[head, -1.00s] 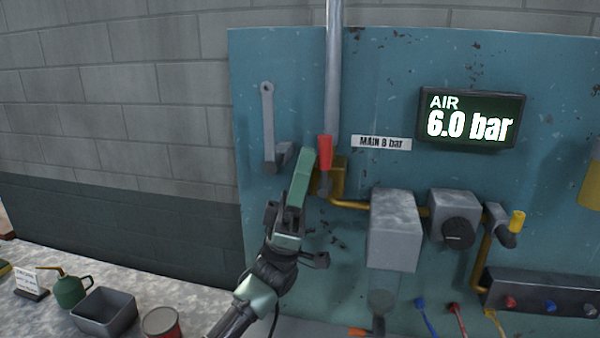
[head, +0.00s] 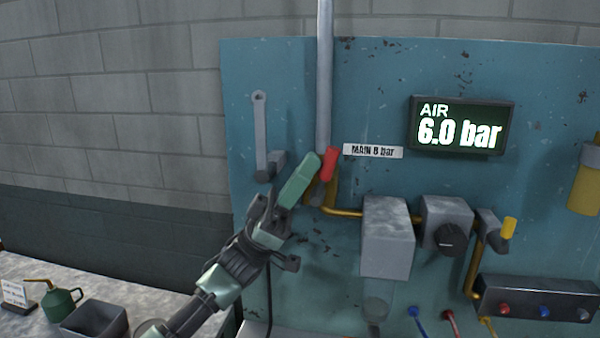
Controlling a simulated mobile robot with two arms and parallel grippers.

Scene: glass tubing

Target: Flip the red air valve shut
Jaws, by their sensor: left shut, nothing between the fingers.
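The red air valve handle (head: 330,163) sits at the foot of a grey vertical pipe (head: 325,80) on the blue panel. It points up and leans slightly to the right. Its brass body (head: 327,196) is partly hidden behind my gripper. My left gripper (head: 311,166) is shut and empty, with its green fingers just left of the red handle. I cannot tell whether they touch it. A display (head: 460,126) reads AIR 6.0 bar. My right gripper is not in view.
A wrench (head: 260,130) hangs on the panel at the left. Grey boxes (head: 387,238), a black knob (head: 450,237) and a yellow-handled valve (head: 508,228) lie right along the brass pipe. A green oil can (head: 62,304) and a grey bin (head: 93,322) stand on the bench.

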